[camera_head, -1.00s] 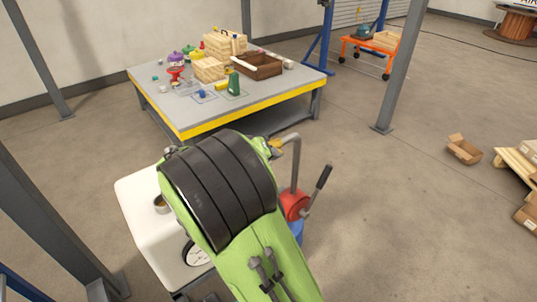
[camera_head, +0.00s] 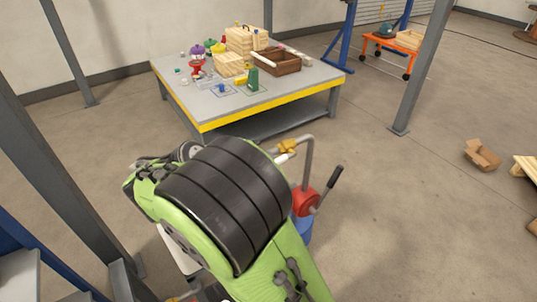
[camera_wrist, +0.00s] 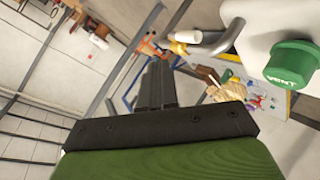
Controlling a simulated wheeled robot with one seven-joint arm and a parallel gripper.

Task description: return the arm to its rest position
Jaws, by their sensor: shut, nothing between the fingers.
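My arm, green with a black ribbed joint cover, fills the lower middle of the head view, folded close to my body. In the head view the fingers are hidden or too small to tell. In the wrist view my gripper (camera_wrist: 158,72) shows as two dark fingers side by side with no gap, holding nothing. A green cap marked VENT (camera_wrist: 292,64) on a white body is close on the right, apart from the fingers.
A red and blue hand pump (camera_head: 305,203) with a lever and a bent grey pipe (camera_head: 308,150) stands just beyond my arm. A workbench (camera_head: 205,124) with crates and small items stands behind. Grey posts (camera_head: 420,70) rise around.

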